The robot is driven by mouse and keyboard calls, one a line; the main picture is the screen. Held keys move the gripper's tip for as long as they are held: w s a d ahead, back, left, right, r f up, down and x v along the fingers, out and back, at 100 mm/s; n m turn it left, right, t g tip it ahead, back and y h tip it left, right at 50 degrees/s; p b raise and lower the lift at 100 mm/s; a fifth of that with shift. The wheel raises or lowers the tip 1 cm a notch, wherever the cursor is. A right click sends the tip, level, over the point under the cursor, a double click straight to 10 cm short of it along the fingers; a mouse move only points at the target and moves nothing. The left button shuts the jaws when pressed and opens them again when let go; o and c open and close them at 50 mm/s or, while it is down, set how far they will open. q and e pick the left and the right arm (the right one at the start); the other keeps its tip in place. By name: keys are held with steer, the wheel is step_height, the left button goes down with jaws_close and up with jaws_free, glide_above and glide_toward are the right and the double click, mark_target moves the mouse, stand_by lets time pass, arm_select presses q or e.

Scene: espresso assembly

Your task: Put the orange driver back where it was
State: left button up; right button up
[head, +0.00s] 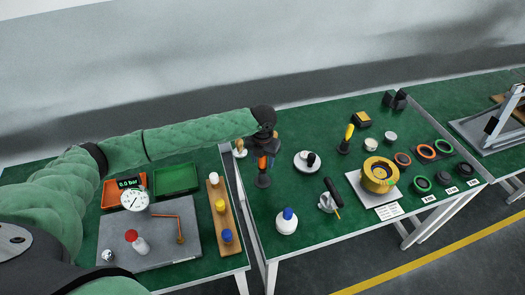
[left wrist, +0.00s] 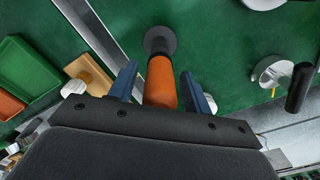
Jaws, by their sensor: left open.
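The orange driver (head: 262,163) stands upright at the left edge of the right-hand green table, its lower end at a round black base (head: 263,181). In the left wrist view the orange handle (left wrist: 161,82) lies between the two blue fingers, with the dark round base (left wrist: 160,41) beyond it. My left gripper (head: 266,147) is above and around the handle. Its fingers (left wrist: 160,74) are open, with a gap visible on both sides of the handle. The handle's top is hidden by the gripper. My right gripper is not in view.
A yellow-handled driver (head: 348,134) stands in a black base farther right. A white round dish (head: 300,166), a white bottle with blue cap (head: 286,222) and a black-handled tool (head: 333,192) stand nearby. A wooden rack (head: 215,192) is on the left table, across a gap.

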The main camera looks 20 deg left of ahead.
arm_select(q)
steer(key=shift+r, duration=0.35)
step_height(320, 180, up, 4)
steer(key=b, duration=0.2)
steer(key=shift+w+r+b, duration=0.1)
steer(key=shift+r+b, duration=0.05)
steer(key=shift+b, duration=0.15)
step_height(320, 180, up, 6)
steer(key=shift+f+b, duration=0.15)
steer(key=shift+b, duration=0.85)
steer(key=shift+r, duration=0.55)
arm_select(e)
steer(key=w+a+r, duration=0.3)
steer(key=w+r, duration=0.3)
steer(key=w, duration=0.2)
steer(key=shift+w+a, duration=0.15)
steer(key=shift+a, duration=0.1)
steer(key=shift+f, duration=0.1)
